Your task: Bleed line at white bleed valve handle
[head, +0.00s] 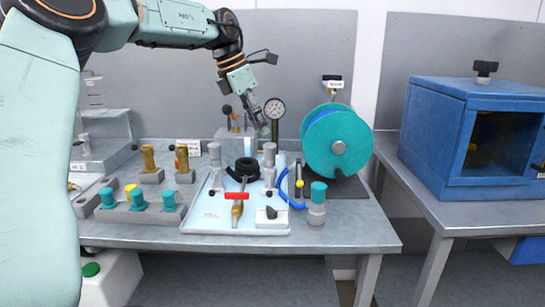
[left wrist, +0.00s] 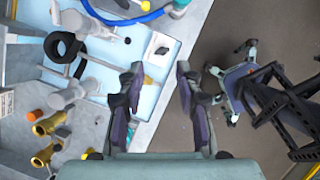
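I cannot clearly pick out a white bleed valve handle. A pale blue tray (head: 205,212) on the bench holds a brass valve with a red handle (head: 237,196), a black coiled hose (head: 243,170) and a white block with a black knob (head: 271,216). That block also shows in the left wrist view (left wrist: 157,52), just beyond my fingertips. My left gripper (head: 262,128) hangs above the back of the tray, near the gauge (head: 275,108). In the left wrist view its two fingers (left wrist: 159,72) are apart with nothing between them. My right gripper is not in view.
A teal hose reel (head: 337,140) stands right of the tray. A teal-capped grey fitting (head: 317,203) is near the front edge. Brass fittings (head: 149,158) and a teal-knobbed block (head: 140,212) stand at left. A blue cabinet (head: 465,140) sits on another table.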

